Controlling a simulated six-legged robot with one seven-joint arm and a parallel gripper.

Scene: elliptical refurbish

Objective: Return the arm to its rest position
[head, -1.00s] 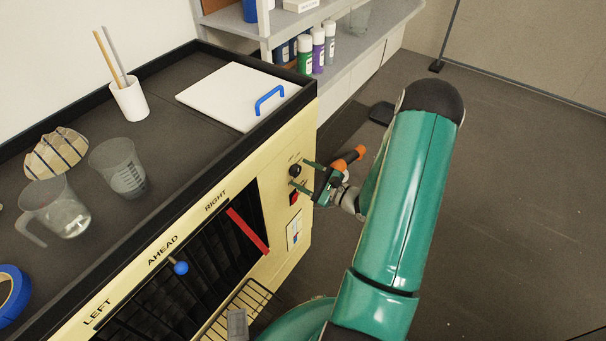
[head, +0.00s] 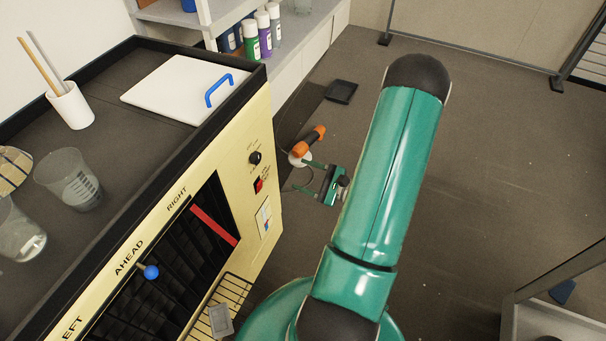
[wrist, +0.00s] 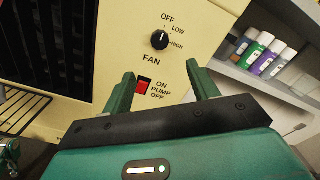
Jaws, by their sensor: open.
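My gripper (head: 318,178) is open and empty, apart from the cream control panel to its left in the head view. In the wrist view its two green fingers (wrist: 157,88) point toward the panel (wrist: 110,60). The black fan knob (wrist: 160,40) is marked OFF, LOW and HIGH, and its pointer's exact setting is hard to tell. The red pump switch (wrist: 143,87) sits below it, between the fingers in that view. Both controls also show on the panel face in the head view, the knob (head: 255,158) above the switch (head: 259,185).
The black-topped cabinet with a white board (head: 178,92) and cups stands at the left. A shelf with several spray cans (head: 262,35) is behind it. An orange-handled tool (head: 309,141) is near my gripper. Open floor (head: 490,160) lies to the right; a frame (head: 550,280) stands lower right.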

